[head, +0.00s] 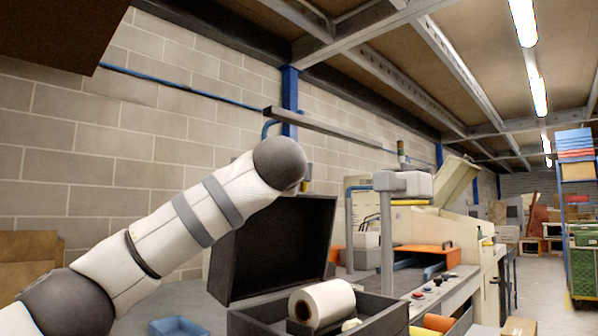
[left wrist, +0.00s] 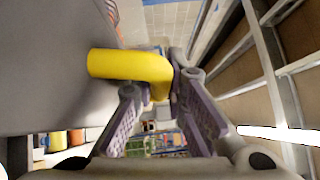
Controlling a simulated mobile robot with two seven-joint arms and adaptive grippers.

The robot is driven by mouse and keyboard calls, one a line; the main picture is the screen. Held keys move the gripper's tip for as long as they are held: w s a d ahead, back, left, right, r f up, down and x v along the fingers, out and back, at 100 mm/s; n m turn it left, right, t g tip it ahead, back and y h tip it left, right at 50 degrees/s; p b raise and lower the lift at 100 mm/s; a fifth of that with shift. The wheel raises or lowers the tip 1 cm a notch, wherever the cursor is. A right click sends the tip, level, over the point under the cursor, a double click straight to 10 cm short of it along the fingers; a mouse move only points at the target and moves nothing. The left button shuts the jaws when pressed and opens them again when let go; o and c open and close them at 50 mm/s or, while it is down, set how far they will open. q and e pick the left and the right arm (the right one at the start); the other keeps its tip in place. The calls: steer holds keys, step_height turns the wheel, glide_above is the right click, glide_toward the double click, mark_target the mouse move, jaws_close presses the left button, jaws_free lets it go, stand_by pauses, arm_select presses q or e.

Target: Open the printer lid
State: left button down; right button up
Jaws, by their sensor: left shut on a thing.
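The printer (head: 377,312) is a dark open box at the bottom middle of the head view, with a white roll (head: 330,301) inside. Its dark lid (head: 272,250) stands raised, close to upright, at the left of the box. In the left wrist view, a yellow handle (left wrist: 115,64) sticks out from a grey surface (left wrist: 50,60), probably the lid's outer face. My left gripper (left wrist: 160,88) is shut on this yellow handle. In the head view my left arm reaches behind the lid, which hides the gripper. My right gripper is not in view.
A blue tray (head: 178,327) lies left of the printer. A block wall (head: 110,160) runs behind. The aisle at far right is clear.

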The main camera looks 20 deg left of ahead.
arm_select(q)
steer(key=shift+w+a+n+g, duration=0.25)
steer(key=shift+a+n+g, duration=0.05)
steer(key=shift+a, duration=0.5)
steer(key=c, duration=1.9)
jaws_free()
steer(key=v, duration=1.2)
steer(key=shift+a, duration=0.1)
